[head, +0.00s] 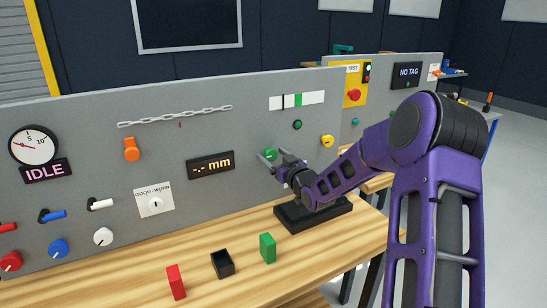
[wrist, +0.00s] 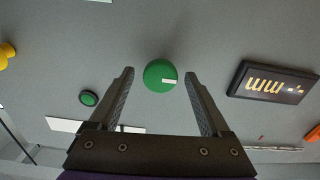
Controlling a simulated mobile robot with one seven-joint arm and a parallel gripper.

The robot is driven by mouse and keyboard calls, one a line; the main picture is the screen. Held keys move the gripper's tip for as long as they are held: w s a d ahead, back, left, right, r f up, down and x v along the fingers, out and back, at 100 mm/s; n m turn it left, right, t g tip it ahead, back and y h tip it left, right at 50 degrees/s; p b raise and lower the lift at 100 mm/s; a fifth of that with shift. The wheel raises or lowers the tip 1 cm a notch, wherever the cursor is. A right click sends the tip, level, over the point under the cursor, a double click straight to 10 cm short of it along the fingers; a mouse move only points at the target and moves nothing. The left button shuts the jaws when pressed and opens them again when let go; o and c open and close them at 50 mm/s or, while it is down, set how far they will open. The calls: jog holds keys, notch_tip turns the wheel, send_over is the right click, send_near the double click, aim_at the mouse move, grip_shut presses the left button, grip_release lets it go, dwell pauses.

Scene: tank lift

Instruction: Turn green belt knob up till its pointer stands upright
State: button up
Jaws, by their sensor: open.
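The green belt knob (head: 270,154) sits on the grey upright panel, and my gripper (head: 274,163) is right at it in the head view. In the wrist view the round green knob (wrist: 158,82) shows between the tips of my open gripper (wrist: 160,74). A gap shows on each side of the knob, so the fingers look apart from it. Its white pointer mark lies nearly level, towards the right in the wrist view, which shows the panel upside down. In the head view my fingers partly hide the knob and its pointer.
A "-.- mm" display (head: 211,165) is left of the knob. A yellow knob (head: 327,141) and a dark green button (head: 297,124) are on the right. Below, the wooden bench holds a black block (head: 315,215), a green block (head: 267,248), a black box (head: 222,264) and a red block (head: 176,282).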

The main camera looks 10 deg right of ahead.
jog(key=shift+c, duration=0.2)
grip_shut()
jog(key=shift+m, duration=0.4)
jog(key=m, duration=0.3)
jog(key=shift+m, duration=0.4)
jog(key=m+p, duration=0.1)
jog(key=m, duration=0.3)
jog(key=shift+d+m+p, duration=0.15)
jog(key=shift+m+p, duration=0.15)
jog(key=m+p, duration=0.1)
jog(key=m, duration=0.3)
jog(key=shift+f+m+p, duration=0.15)
jog(key=shift+m+p, duration=0.35)
jog(key=shift+m, duration=2)
